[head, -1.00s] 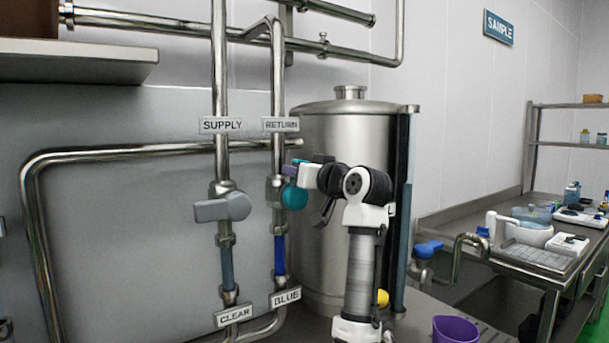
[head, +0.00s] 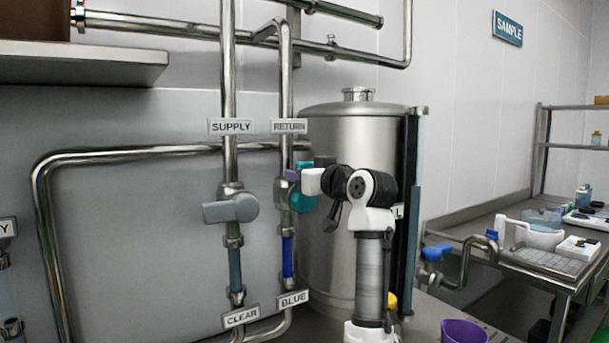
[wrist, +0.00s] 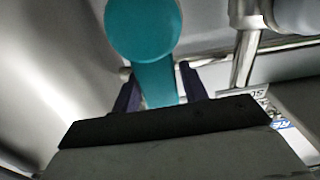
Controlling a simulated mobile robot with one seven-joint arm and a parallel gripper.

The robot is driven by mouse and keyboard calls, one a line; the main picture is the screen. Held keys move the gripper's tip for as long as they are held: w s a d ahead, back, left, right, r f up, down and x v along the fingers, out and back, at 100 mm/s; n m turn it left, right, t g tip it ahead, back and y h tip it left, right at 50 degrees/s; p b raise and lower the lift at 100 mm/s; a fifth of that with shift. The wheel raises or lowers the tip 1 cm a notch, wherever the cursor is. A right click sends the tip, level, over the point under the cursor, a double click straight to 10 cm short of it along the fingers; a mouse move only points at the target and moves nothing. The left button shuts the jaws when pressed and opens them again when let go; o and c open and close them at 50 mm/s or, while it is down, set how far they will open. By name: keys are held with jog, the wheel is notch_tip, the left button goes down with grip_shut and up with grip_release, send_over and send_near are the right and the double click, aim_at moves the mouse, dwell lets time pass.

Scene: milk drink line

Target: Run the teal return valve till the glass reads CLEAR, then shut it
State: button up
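The teal return valve handle (head: 303,200) is on the pipe below the RETURN sign (head: 289,126). My gripper (head: 306,171) is at this handle. In the wrist view, the teal handle (wrist: 155,82) runs between the two dark purple fingers of my gripper (wrist: 160,84). Whether both fingers press on it cannot be told. The sight glass (head: 287,256) below the return valve is deep blue, and the plate (head: 293,299) under it reads BLUE. My gripper and wrist partly hide the valve in the head view.
Left of it is a grey supply valve handle (head: 231,208), with a grey-blue glass (head: 235,269) and a CLEAR plate (head: 241,317). A steel tank (head: 340,260) stands close behind my arm. A purple cup (head: 463,332) is at the bottom. A bench with lab items is right.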

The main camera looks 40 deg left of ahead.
jog(key=shift+o, duration=1.1)
jog(key=b+v, duration=0.4)
jog(key=v, duration=1)
